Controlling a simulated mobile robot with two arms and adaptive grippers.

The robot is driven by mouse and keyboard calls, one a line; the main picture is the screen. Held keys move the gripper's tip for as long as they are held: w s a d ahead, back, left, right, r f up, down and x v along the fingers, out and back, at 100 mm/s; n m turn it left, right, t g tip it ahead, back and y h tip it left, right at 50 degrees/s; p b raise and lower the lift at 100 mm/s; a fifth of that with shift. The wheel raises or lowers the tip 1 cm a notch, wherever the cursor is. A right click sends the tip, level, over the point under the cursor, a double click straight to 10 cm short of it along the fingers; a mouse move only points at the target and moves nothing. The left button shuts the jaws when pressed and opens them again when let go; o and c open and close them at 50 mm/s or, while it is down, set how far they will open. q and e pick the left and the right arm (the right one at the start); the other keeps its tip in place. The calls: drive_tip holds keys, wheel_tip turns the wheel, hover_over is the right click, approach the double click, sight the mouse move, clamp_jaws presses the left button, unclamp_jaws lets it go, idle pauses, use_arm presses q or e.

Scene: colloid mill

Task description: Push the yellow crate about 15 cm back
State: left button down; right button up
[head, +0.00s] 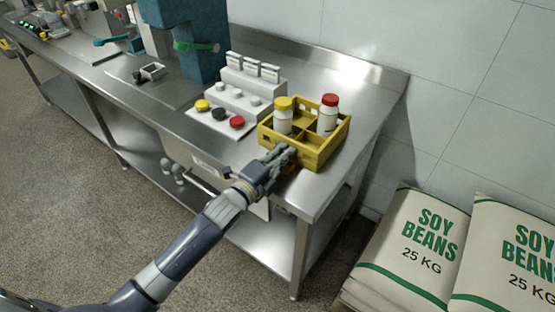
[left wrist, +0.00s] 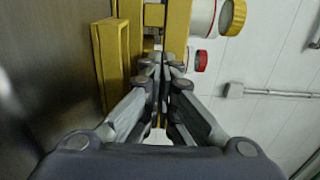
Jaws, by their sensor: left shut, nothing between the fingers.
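The yellow crate (head: 318,153) stands near the right end of the steel bench, with divided compartments. It holds a white jar with a yellow lid (head: 284,115) and a white jar with a red lid (head: 327,114). My left gripper (head: 284,151) is shut and empty, with its fingertips at the crate's front side. In the left wrist view the shut fingers (left wrist: 163,75) point at the yellow crate (left wrist: 112,65); I cannot tell whether they touch it. My right gripper is not in view.
Left of the crate is a white stepped panel (head: 240,93) with labels and coloured caps. The steel bench top (head: 366,96) is bare behind the crate, up to the back ledge. A teal machine (head: 193,40) stands further left. Soy bean sacks (head: 420,243) stand right of the bench.

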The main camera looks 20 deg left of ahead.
sight(307, 140)
use_arm(q)
drive_tip(key=b+x, duration=0.3)
drive_tip(key=x, duration=0.8)
drive_tip(key=shift+w+f+b, duration=0.2)
drive_tip(key=shift+w+b, duration=0.05)
drive_tip(key=shift+b, duration=0.05)
drive_tip(key=shift+w+d+r, duration=0.1)
drive_tip(key=shift+w+d, duration=0.2)
drive_tip(key=shift+w, duration=0.3)
drive_tip(key=shift+s+a, duration=0.1)
